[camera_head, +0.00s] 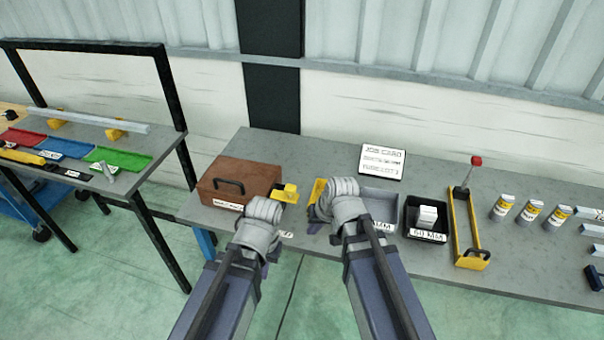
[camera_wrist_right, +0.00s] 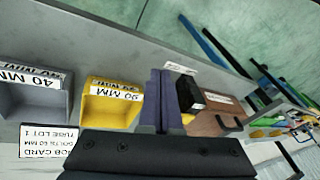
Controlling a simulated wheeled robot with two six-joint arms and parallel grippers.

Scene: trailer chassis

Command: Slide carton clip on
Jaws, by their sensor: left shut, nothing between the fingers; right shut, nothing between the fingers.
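A brown case-like box (camera_head: 240,181) with a dark handle and a front label sits at the left end of the grey bench; it also shows in the right wrist view (camera_wrist_right: 215,123). A small yellow block (camera_head: 289,192) with a dark part is at its right side; I cannot tell whether this is the clip. My left gripper (camera_head: 270,204) is just in front of the box's right end, its fingertips largely hidden by its wrist. My right gripper (camera_head: 318,211) is shut and empty by the yellow bin; its purple fingers (camera_wrist_right: 160,101) are together in the wrist view.
Further right are a black bin (camera_head: 427,235), a yellow holder (camera_head: 467,230) and several cans (camera_head: 530,211). A job card (camera_head: 381,161) stands behind. A second table (camera_head: 100,183) is left.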

